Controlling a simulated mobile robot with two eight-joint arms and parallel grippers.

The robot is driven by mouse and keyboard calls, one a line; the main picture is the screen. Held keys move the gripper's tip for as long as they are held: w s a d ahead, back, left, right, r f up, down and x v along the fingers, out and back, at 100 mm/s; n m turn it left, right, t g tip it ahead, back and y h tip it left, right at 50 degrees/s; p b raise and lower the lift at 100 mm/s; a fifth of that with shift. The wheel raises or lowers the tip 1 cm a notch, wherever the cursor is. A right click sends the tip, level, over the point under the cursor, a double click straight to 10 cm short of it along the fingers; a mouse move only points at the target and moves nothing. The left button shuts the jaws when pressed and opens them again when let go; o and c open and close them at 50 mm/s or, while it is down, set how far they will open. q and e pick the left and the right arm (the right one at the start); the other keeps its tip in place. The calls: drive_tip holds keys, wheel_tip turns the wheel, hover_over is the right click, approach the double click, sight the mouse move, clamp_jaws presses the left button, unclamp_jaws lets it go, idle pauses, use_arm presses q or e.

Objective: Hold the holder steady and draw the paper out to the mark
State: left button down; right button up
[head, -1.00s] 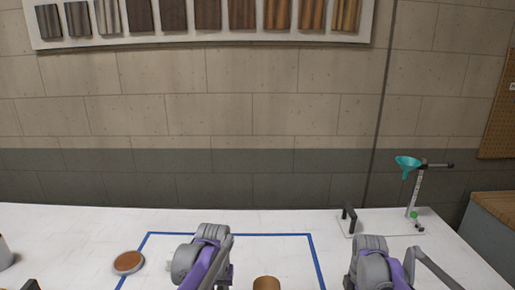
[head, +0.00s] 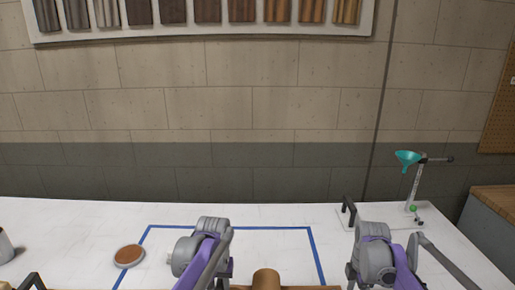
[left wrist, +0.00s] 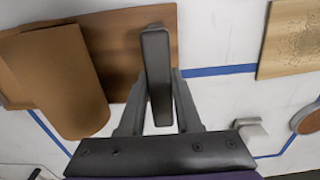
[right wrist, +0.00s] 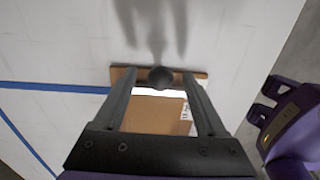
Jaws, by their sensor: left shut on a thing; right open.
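The wooden holder (left wrist: 225,12) shows in the left wrist view with a brown paper roll (left wrist: 60,75) on it. The top of the roll (head: 266,279) also shows at the bottom edge of the head view. My left gripper (left wrist: 157,75) is shut on a dark upright handle of the holder. My right gripper (right wrist: 160,78) is open. A narrow wooden bar with a dark round knob (right wrist: 160,77) lies between its fingertips, not gripped. A brown piece with printed marks (right wrist: 155,115) shows behind the fingers. The mark cannot be made out for certain.
Blue tape (head: 235,228) outlines a rectangle on the white table (head: 60,225). A round brown-topped dish (head: 128,256) sits at its left. A black handle (head: 348,210) and a stand with a teal funnel (head: 408,157) are at the back right. A speckled board (left wrist: 288,40) lies near the holder.

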wheel_tip(320, 180, up, 10)
idle(0.3)
use_arm(q)
drive_tip(key=c, duration=0.5)
unclamp_jaws()
